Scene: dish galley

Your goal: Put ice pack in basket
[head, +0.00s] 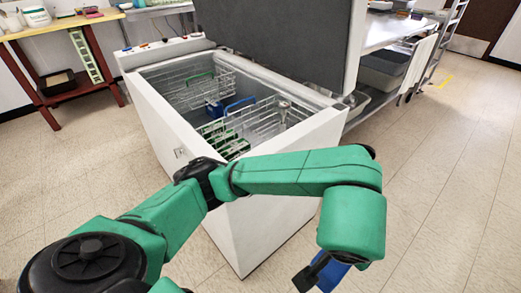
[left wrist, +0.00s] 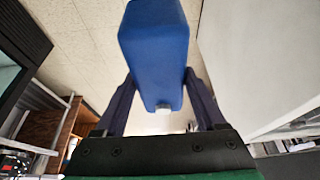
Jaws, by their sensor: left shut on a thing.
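The ice pack (left wrist: 154,48) is a blue block with a small white cap, seen close up in the left wrist view. My left gripper (left wrist: 160,88) is shut on it, with a dark finger on each side. In the head view my left gripper (head: 318,271) hangs low in front of the freezer's near right corner, outside it. Only part of the blue ice pack (head: 331,277) shows there, under the forearm. White wire baskets sit inside the open freezer, one with a green handle (head: 200,77) and one with a blue handle (head: 240,104). My right gripper is not in view.
The white chest freezer (head: 160,110) has a high rim, and a grey panel (head: 290,40) stands behind its far right side. Green items and a metal scoop lie among the baskets. A wooden table (head: 60,25) stands at left. The floor at right is clear.

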